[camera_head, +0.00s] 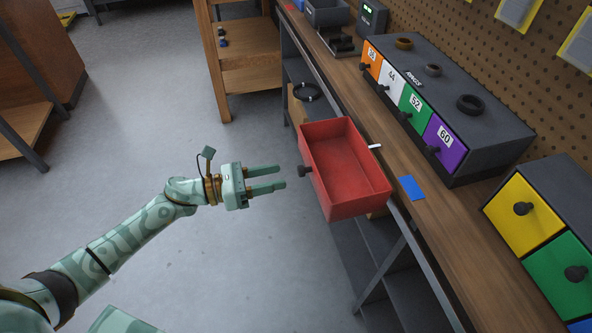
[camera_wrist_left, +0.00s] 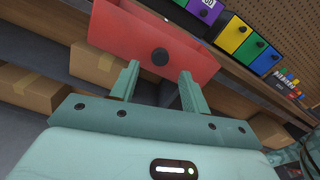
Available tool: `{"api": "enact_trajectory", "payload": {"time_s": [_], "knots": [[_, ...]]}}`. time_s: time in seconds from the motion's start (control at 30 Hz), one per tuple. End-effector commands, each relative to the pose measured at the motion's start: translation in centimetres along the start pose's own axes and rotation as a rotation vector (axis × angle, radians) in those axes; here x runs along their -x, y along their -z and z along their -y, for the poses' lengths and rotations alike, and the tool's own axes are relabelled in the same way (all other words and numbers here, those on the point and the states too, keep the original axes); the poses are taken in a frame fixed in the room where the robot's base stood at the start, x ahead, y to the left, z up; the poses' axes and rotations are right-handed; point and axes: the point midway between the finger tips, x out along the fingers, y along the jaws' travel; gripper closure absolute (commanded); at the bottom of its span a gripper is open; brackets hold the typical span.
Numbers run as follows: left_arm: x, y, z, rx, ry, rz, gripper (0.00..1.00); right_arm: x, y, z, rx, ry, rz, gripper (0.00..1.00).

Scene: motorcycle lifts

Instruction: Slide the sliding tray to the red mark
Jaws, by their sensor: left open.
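The sliding tray (camera_head: 347,165) is a red open box on the front edge of the workbench, with a dark round knob (camera_head: 305,172) on its front. A small white pointer (camera_head: 375,147) sticks out at its bench side. My left gripper (camera_head: 280,177) is open and empty, a little short of the knob. In the left wrist view the knob (camera_wrist_left: 160,56) shows between and beyond the fingertips (camera_wrist_left: 159,71). My right gripper is not in view.
A blue mark (camera_head: 411,188) lies on the bench near the tray. A row of coloured drawers (camera_head: 442,110) stands behind, with yellow and green drawers (camera_head: 523,208) at right. A wooden shelf (camera_head: 250,78) stands beyond the bench. Boxes (camera_wrist_left: 35,90) sit under the bench.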

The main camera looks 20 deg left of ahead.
Motion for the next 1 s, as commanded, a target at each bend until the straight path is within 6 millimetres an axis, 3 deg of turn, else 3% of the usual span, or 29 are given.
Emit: {"api": "enact_trajectory", "payload": {"time_s": [0.1,0.3,0.67,0.83,0.87,1.0], "knots": [[-2.7,-0.1,0.0,0.000,0.000,0.003,0.54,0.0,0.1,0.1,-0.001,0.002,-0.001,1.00],[-5.4,0.0,0.0,0.001,0.000,0.001,0.54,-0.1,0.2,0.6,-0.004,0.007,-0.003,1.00],[-6.1,0.0,0.0,0.002,-0.001,0.000,0.54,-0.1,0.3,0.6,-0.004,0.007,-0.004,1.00],[-6.0,0.0,0.0,0.002,-0.001,0.000,0.95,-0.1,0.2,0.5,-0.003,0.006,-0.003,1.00],[-6.0,0.0,0.0,0.002,-0.001,0.000,1.00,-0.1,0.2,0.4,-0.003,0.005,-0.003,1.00],[-6.0,0.0,-0.1,0.001,-0.001,0.000,1.00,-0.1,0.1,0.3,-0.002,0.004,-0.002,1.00]]}}
